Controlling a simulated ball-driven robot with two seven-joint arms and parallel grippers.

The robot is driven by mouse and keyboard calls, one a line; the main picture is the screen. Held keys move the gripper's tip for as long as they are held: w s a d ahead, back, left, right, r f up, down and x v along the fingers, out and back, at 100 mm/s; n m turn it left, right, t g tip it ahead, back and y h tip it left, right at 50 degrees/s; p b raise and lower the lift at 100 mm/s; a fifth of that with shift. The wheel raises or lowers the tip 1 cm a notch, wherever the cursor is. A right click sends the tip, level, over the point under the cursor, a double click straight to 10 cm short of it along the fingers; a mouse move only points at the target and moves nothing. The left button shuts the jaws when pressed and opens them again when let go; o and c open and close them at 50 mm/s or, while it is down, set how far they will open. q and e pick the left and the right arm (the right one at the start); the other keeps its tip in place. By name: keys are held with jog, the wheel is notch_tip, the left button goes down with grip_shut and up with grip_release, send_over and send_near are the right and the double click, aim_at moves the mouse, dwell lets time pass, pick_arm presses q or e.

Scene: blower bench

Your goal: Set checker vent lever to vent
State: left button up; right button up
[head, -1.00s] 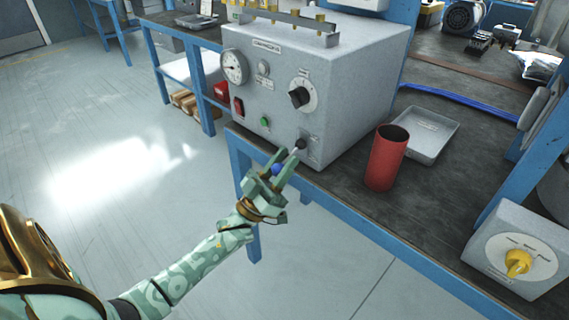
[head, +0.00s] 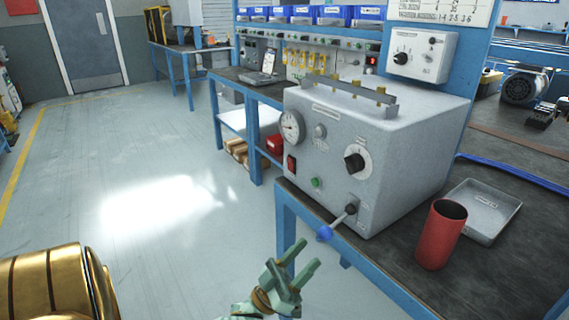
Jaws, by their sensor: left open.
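The checker (head: 400,150) is a grey box on the blue-framed bench, with a gauge, a black knob, a red switch and a green button on its front. The vent lever (head: 338,221) is low on the front at the right. Its metal rod slants down and left from a dark pivot to a blue ball end (head: 324,233). My left gripper (head: 302,254) is open and empty, below and left of the ball and apart from it. The label by the lever is too small to read. My right gripper is not in view.
A red cylinder (head: 441,236) and a grey tray (head: 484,210) stand on the bench right of the checker. A small grey box with a knob (head: 422,57) hangs on the blue post behind. The floor left of the bench is clear.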

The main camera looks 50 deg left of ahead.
pick_arm(q)
jog(key=v, duration=0.7)
jog(key=shift+f+b, duration=0.15)
jog(key=shift+b, duration=0.15)
